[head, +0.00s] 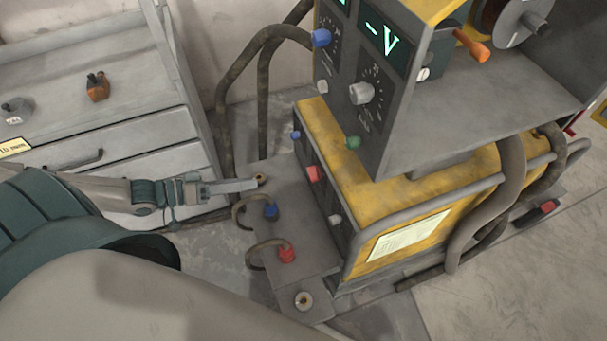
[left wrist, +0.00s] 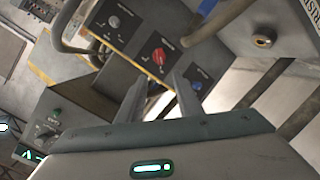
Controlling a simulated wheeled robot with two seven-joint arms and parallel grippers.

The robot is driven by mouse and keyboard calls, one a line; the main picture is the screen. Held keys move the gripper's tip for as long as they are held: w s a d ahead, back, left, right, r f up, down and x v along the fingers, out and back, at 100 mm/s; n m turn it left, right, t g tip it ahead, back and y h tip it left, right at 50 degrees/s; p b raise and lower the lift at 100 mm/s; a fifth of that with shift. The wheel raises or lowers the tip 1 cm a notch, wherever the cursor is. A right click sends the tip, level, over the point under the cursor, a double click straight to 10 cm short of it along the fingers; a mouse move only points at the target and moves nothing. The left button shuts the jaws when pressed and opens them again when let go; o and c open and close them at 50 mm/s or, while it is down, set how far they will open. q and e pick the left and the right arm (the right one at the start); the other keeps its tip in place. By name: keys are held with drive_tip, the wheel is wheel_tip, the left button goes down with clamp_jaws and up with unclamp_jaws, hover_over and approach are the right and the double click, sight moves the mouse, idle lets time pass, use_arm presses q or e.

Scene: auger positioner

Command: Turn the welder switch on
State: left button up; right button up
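The welder (head: 385,190) is a yellow and grey machine. Its dark front panel carries a red switch (head: 313,174), with a blue knob (head: 296,134) and a white knob (head: 335,219) on either side. In the left wrist view, the red switch (left wrist: 158,55) lies beyond the fingertips, between the white knob (left wrist: 113,22) and the blue knob (left wrist: 197,85). My left gripper (head: 255,183) points right toward this panel, apart from it. In the left wrist view, the fingers of my left gripper (left wrist: 158,80) are spread with nothing between them. My right gripper is not in view.
A grey box (head: 410,110) with lit displays and knobs sits on the welder. A grey ledge in front bears a blue plug (head: 271,210), a red plug (head: 287,254) and cables. A grey drawer cabinet (head: 120,120) stands left. Thick hoses run behind and right.

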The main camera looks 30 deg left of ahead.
sight(314, 174)
use_arm(q)
drive_tip(key=x, duration=1.7)
clamp_jaws()
